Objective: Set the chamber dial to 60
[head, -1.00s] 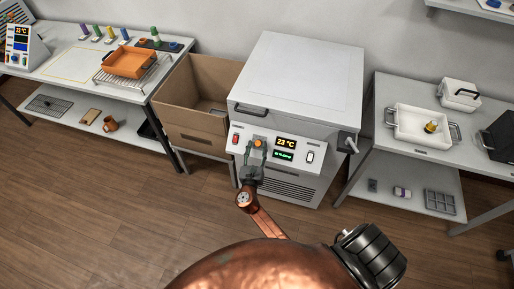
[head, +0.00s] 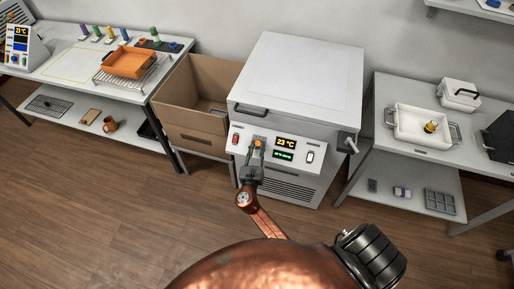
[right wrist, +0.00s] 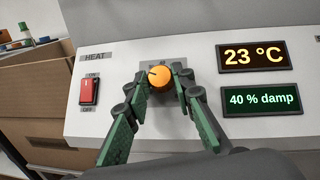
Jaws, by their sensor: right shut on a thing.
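The chamber (head: 300,85) is a white box with a sloped front panel. Its orange dial (right wrist: 160,78) sits on that panel, left of the displays, with a dark mark pointing to the upper left. The dial also shows small in the head view (head: 259,144). My right gripper (right wrist: 163,86) is shut on the dial, one green finger on each side. The upper display (right wrist: 253,56) reads 23 °C and the lower display (right wrist: 259,101) reads 40 % damp. Scale marks around the dial are mostly hidden. My left gripper is not in view.
A red HEAT switch (right wrist: 89,92) is left of the dial, and a white switch (head: 310,157) is at the panel's right. A cardboard box (head: 190,110) stands left of the chamber. A side table (head: 390,155) with a white tray (head: 411,138) stands right.

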